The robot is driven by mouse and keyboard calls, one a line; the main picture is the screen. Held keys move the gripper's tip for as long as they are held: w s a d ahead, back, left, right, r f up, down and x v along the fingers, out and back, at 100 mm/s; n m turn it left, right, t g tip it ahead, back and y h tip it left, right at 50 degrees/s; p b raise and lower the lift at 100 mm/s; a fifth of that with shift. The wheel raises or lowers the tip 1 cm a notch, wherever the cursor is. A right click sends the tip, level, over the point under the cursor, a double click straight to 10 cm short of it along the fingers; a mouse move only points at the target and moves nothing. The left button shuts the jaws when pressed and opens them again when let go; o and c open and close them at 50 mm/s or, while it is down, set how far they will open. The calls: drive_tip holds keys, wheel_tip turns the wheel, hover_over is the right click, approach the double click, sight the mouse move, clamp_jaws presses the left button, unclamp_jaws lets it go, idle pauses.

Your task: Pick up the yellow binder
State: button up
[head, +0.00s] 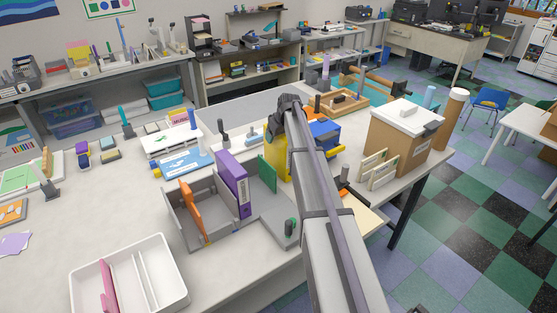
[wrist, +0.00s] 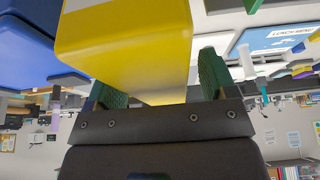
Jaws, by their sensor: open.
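The yellow binder (head: 276,152) stands upright on the worktable in the head view, just right of the grey sorter. My arm hides part of it. My gripper (head: 288,106) is at the top of the binder. In the wrist view the yellow binder (wrist: 125,45) fills the space between the two green-padded fingers of my gripper (wrist: 160,85). The fingers are open, one on each side of it. Whether either pad touches it, I cannot tell.
A purple binder (head: 232,178) and an orange one (head: 192,212) stand in the grey sorter to the left. A blue box (head: 323,134) is close on the right. A cardboard box (head: 397,140) stands farther right. A white tray (head: 85,290) is at front left.

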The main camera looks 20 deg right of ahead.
drive_tip(key=shift+r, duration=0.15)
drive_tip(key=shift+f, duration=0.25)
idle(0.4)
clamp_jaws()
idle(0.6)
